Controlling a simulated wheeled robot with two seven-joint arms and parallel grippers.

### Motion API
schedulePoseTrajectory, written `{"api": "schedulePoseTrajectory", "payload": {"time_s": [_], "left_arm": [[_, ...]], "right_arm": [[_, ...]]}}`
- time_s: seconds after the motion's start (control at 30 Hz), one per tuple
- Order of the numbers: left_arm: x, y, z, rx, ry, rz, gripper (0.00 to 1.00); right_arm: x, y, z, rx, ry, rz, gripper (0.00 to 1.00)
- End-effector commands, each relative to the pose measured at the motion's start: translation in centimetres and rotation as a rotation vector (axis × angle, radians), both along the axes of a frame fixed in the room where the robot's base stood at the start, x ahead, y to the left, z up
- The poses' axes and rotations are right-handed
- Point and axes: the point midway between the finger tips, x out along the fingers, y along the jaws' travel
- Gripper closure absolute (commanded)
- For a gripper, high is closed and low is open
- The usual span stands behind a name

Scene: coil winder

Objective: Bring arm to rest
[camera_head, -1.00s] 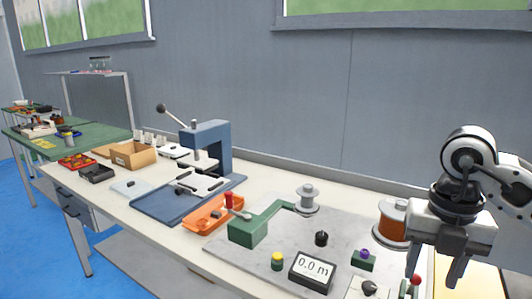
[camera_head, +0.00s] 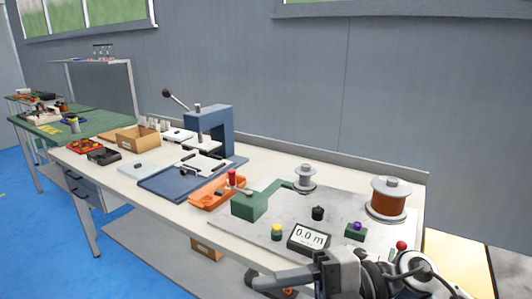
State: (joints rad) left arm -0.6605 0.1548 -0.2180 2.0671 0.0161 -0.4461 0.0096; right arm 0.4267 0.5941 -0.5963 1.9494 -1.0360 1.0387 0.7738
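The winder stands on a grey plate (camera_head: 275,225) on the bench. It has a green block with an arm (camera_head: 250,207), an empty grey spool (camera_head: 304,178), a copper wire spool (camera_head: 389,199) and a counter reading 0.0 m (camera_head: 310,241). My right gripper (camera_head: 272,283) is low at the bottom edge, in front of the bench and apart from the winder parts. Its fingers point left and partly overlap, so their opening is unclear. I see nothing held in it. My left gripper is not in view.
A blue press (camera_head: 208,130) with a lever and an orange tray (camera_head: 213,193) stand left of the winder. A cardboard box (camera_head: 138,138) is farther left. A red knob (camera_head: 401,245) rises near my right arm. The air above the bench is clear.

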Motion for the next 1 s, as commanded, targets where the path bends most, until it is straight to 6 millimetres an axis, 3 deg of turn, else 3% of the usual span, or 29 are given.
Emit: {"api": "schedulePoseTrajectory", "payload": {"time_s": [0.1, 0.17, 0.27, 0.33, 0.5, 0.6, 0.7, 0.8, 1.0], "left_arm": [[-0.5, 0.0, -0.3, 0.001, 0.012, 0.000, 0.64], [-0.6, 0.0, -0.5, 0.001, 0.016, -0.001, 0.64], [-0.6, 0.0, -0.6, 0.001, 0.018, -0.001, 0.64], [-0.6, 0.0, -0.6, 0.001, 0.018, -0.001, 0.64], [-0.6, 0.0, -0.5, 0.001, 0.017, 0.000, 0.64], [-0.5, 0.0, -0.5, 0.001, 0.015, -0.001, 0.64], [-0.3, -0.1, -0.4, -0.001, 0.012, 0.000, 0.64], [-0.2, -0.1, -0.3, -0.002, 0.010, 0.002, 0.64], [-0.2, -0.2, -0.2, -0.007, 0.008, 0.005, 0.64]], "right_arm": [[2.3, -0.1, 1.2, 0.375, 0.230, -0.295, 0.53], [4.2, -1.6, 0.2, 0.501, 0.365, -0.489, 0.53], [6.5, -5.4, -4.9, 0.603, 0.625, -0.844, 0.53], [6.6, -7.8, -9.8, 0.595, 0.801, -1.060, 0.53], [2.4, -11.5, -20.4, 0.447, 1.164, -1.414, 0.53], [-0.9, -12.5, -24.6, 0.344, 1.319, -1.525, 0.53], [-3.4, -12.8, -27.0, 0.267, 1.424, -1.583, 0.53], [-4.8, -13.0, -28.2, 0.225, 1.475, -1.608, 0.53], [-5.2, -13.0, -28.5, 0.212, 1.490, -1.614, 0.53]]}}
